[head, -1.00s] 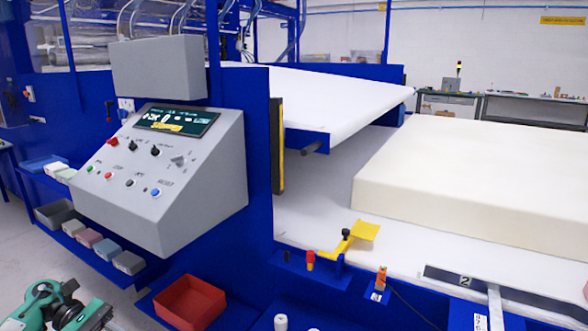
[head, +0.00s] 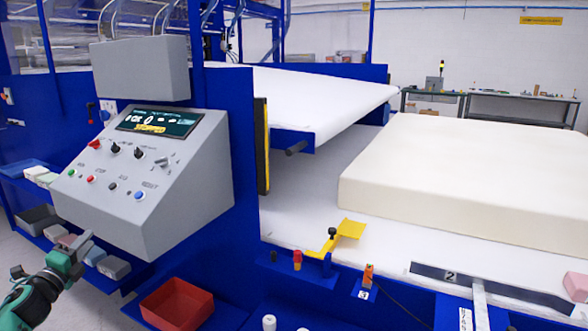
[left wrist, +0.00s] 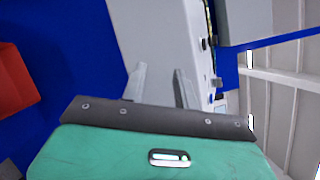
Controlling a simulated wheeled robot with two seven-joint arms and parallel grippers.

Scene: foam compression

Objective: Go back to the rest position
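My left gripper (head: 78,246) is in the lower left of the head view, in front of the shelf of small foam blocks and near the lower left edge of the grey control panel (head: 140,185). In the left wrist view its two fingers (left wrist: 160,82) stand apart with nothing between them, so it is open and empty. The panel fills the space beyond the fingertips there. The panel screen (head: 160,122) shows a yellow "STOPPED" line. My right gripper is not in view.
A large cream foam block (head: 470,175) lies on the white machine bed. A red bin (head: 177,303) sits below the panel and also shows in the left wrist view (left wrist: 15,80). A yellow lever (head: 345,232) and a pink block (head: 576,285) are at the bed's front.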

